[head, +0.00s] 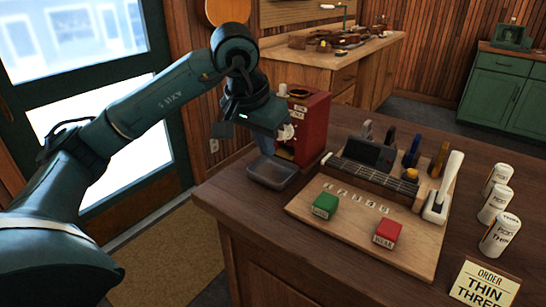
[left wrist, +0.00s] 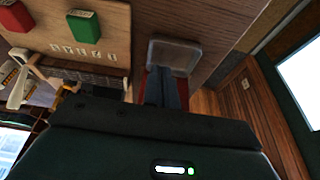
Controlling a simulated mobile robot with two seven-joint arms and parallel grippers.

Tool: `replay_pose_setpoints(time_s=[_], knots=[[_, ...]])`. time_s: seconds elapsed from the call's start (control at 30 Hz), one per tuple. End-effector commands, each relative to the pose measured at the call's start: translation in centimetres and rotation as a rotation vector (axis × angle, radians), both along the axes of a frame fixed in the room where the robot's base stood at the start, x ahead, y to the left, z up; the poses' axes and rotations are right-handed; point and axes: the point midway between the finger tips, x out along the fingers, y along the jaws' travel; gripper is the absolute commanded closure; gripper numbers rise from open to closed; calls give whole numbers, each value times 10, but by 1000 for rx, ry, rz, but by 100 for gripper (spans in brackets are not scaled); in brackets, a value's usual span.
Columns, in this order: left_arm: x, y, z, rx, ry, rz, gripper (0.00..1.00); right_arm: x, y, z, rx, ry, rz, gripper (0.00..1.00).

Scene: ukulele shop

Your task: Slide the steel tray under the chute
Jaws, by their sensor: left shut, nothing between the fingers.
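The steel tray (head: 272,175), a shallow grey square dish, sits on the wooden counter near its left edge, in front of the red dispenser (head: 312,125). The dispenser's lower opening (head: 285,153) with the chute is partly hidden by my left gripper (head: 266,153). The gripper points down at the tray's back side, shut, with nothing between its fingers. In the left wrist view the fingers (left wrist: 164,74) reach to the tray (left wrist: 178,55), overlapping its near rim; I cannot tell whether they touch it. My right gripper is not in view.
Right of the tray is a wooden board (head: 325,205) with a green block (head: 325,206), a red block (head: 387,233) and a white-handled lever tool (head: 443,190). Three white canisters (head: 496,205) and an order card (head: 484,287) stand further right. The counter's left edge is close to the tray.

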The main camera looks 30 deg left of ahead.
Motion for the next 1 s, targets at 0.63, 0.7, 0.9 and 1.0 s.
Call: replay_pose_setpoints(time_s=[0.63, 0.7, 0.9, 1.0], knots=[[30, -3, -86, -1, 0, 4, 100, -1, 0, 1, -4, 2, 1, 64], [30, -3, -88, -1, 0, 4, 100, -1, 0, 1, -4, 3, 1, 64], [30, -3, -88, -1, 0, 4, 100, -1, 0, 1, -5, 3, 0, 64], [30, -3, -88, -1, -1, 4, 100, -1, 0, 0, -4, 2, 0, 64]])
